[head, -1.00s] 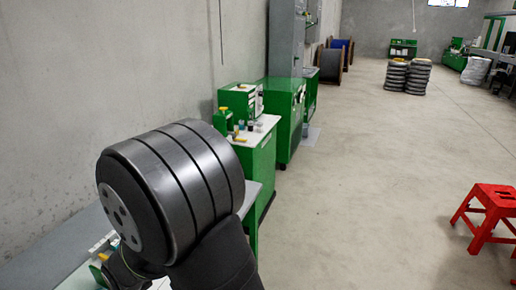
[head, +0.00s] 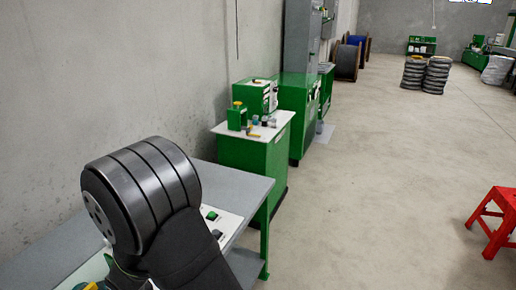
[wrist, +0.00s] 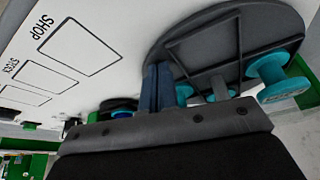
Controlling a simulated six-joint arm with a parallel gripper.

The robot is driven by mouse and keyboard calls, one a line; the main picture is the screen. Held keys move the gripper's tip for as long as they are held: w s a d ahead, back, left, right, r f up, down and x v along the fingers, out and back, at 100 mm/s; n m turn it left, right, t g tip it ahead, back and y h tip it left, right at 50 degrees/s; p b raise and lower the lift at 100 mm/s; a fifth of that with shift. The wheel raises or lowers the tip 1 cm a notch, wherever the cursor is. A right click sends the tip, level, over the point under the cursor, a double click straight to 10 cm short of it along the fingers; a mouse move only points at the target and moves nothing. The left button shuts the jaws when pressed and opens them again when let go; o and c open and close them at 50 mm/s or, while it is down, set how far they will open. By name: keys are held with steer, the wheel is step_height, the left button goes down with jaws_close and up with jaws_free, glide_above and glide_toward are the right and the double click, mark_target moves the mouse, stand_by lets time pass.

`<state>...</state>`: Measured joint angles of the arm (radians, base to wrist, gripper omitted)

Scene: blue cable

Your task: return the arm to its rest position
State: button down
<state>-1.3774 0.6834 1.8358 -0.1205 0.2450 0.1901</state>
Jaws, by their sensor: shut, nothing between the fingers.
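My gripper (wrist: 157,88) shows in the wrist view as two narrow dark blue fingers close together, with nothing between them. They stand in front of a dark grey round tray (wrist: 190,47) with divided compartments. Teal spools (wrist: 268,70) show at the tray's right side and lower edge. A white board (wrist: 95,22) marked SHOP and STOCK lies to the left of the tray. A small dark coil with a bit of blue (wrist: 121,114) is partly hidden behind the gripper body. In the head view my arm covers the lower left and my fingers are not seen.
A grey workbench (head: 233,182) with a switch panel (head: 226,222) runs along the left wall. Green cabinets (head: 246,160) stand beyond it. A red stool (head: 496,215) is at the right. The floor (head: 370,190) between is clear.

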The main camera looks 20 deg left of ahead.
steer(key=d, duration=0.2)
steer(key=r, duration=0.1)
steer(key=shift+s+d, duration=0.35)
steer(key=shift+d, duration=0.05)
step_height(320, 180, up, 9)
steer(key=n+h, duration=0.1)
steer(key=n, duration=0.3)
steer(key=shift+s, duration=0.3)
